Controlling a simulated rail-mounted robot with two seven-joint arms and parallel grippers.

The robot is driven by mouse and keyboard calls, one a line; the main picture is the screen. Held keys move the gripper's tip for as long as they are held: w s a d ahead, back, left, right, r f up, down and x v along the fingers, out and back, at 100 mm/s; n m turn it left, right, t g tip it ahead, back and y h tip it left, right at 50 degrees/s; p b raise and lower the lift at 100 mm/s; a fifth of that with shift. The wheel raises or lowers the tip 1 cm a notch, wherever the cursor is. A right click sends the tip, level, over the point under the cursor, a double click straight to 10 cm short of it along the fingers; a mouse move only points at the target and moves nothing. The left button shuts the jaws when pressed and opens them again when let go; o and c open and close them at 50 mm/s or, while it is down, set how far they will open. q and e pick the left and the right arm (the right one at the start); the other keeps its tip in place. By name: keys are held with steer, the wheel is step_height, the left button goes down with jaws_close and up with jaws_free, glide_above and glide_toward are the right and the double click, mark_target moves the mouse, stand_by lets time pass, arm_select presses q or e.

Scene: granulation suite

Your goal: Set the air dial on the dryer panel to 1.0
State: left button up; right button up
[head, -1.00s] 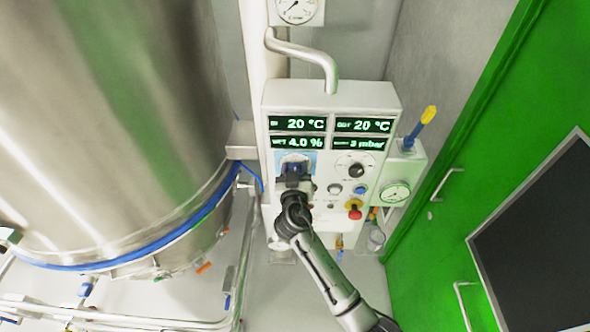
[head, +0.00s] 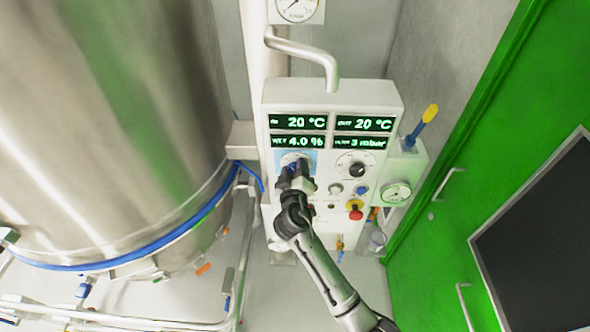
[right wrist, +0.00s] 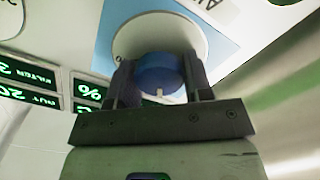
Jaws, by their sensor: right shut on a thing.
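The dryer panel (head: 275,200) is a white box with green displays reading 20 °C, 20 °C, 4.0 % and 3 mbar. The air dial is a blue knob (right wrist: 160,75) on a round pale plate (right wrist: 190,30) with a light blue label behind it. A small pale mark shows on the knob's near edge. My right gripper (right wrist: 160,85) is shut on the knob, one finger on each side. In the head view my right gripper (head: 295,176) covers most of the dial. The scale and the set value cannot be read. My left gripper is not in view.
A second, black dial (head: 357,169) sits to the right on the panel, with small buttons and a red emergency knob (head: 355,210) below. A large steel vessel (head: 110,120) stands left. A green door (head: 450,150) stands right.

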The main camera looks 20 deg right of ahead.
steer(key=n, duration=0.3)
steer(key=shift+n+p, duration=0.45)
steer(key=shift+n, duration=0.75)
steer(key=shift+n, duration=0.3)
steer(key=o, duration=0.9)
steer(key=shift+a, duration=0.1)
steer(key=b+v, duration=0.3)
steer(key=v, duration=1)
steer(key=shift+s+a+f, duration=0.1)
steer(key=shift+s+a, duration=0.05)
steer(key=shift+s, duration=0.25)
